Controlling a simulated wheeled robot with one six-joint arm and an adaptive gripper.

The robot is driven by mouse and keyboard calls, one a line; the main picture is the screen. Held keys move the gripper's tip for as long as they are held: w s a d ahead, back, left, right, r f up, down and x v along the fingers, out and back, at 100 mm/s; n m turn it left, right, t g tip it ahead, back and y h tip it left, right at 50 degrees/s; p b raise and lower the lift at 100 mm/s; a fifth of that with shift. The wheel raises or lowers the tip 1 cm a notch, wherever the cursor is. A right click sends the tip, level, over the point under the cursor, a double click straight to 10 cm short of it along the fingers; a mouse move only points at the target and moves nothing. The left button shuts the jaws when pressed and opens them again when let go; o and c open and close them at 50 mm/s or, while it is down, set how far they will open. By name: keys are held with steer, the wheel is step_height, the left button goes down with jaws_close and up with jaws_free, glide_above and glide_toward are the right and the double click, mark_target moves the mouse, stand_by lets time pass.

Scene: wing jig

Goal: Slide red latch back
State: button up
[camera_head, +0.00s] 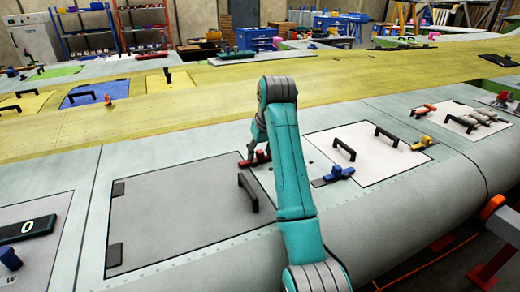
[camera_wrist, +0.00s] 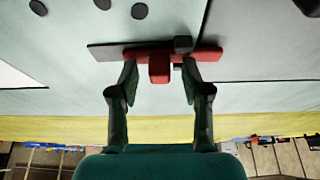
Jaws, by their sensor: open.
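The red latch (camera_wrist: 208,55) has a red bar with a square red knob (camera_wrist: 159,70) on a dark base strip (camera_wrist: 105,52). The bar reaches right over the seam onto the grey panel (camera_wrist: 265,45). In the head view the red latch (camera_head: 259,158) lies at the grey panel's upper right edge. My gripper (camera_wrist: 159,78) is open, with one finger on each side of the knob; I cannot tell whether either touches it. In the head view my gripper (camera_head: 252,147) is at the latch, partly hidden by my arm.
A black handle (camera_head: 247,192) stands on the grey panel, close left of my arm. The yellow wing strip (camera_head: 200,90) behind is mostly clear.

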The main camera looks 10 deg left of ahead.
jaws_close()
steer(key=w+d, duration=0.2)
steer(key=d, duration=0.1)
steer(key=shift+w+d, duration=0.1)
steer(key=shift+d, duration=0.05)
jaws_free()
steer(key=shift+d, duration=0.1)
steer(key=shift+r, duration=0.1)
step_height(320, 180, up, 10)
stand_by(0.7)
